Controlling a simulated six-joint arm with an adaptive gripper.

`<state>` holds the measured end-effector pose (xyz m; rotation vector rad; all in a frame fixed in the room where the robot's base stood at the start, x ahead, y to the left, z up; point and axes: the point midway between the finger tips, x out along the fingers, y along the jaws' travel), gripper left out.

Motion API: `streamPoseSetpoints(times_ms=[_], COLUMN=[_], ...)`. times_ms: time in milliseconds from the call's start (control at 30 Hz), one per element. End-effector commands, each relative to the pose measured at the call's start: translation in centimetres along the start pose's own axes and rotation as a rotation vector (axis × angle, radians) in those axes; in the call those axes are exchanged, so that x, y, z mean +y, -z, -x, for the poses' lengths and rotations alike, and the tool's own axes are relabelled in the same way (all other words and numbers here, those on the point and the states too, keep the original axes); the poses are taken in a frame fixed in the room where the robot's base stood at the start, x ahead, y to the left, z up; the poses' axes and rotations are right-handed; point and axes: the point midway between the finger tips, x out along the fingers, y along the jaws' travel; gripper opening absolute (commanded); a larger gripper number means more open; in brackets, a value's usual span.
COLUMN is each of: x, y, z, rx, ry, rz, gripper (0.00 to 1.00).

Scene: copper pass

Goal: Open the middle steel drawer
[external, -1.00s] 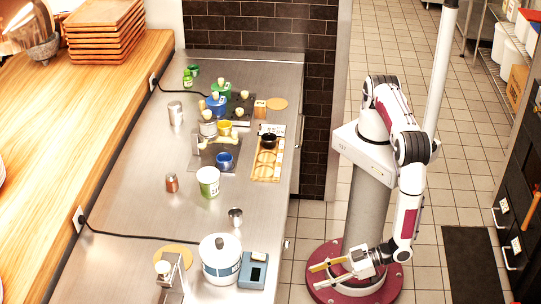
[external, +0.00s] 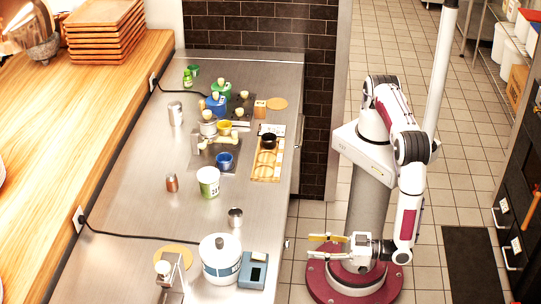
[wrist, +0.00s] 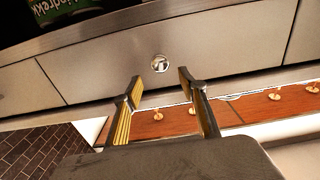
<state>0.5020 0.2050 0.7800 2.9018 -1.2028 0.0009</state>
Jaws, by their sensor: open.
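The middle steel drawer front (wrist: 215,48) fills the centre of the wrist view, with a seam at each side. It looks flush with its neighbours, and a small round metal knob (wrist: 160,62) sits near its middle. My gripper (wrist: 160,80) is open and empty. Its two yellow-lined fingers point at the drawer front, one on each side of the knob in the picture, apparently short of it. In the external view my gripper (external: 312,246) is just right of the counter's front edge, where a small knob (external: 287,243) shows. The drawer front is mostly hidden there.
The steel counter (external: 135,155) carries a white-blue tub (external: 220,262), a blue-grey scale (external: 253,270) and a small metal cup (external: 235,217) near the gripper's side. Neighbouring drawer fronts (wrist: 28,88) lie on both sides. Tiled floor (external: 325,215) is open between counter and base.

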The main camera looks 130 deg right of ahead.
Motion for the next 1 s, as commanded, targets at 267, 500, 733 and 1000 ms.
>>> streamPoseSetpoints(times_ms=[267, 500, 733, 1000], x=[0.1, 0.1, 0.1, 0.0], y=[0.0, 0.0, 0.0, 0.0], z=[-1.7, -4.4, -6.6, -7.7], rx=[-0.001, 0.000, -0.001, -0.001], ry=[-0.002, -0.002, -0.001, 0.000], rz=[0.001, 0.001, 0.000, 0.000], gripper=[0.42, 0.42, 0.42, 0.42])
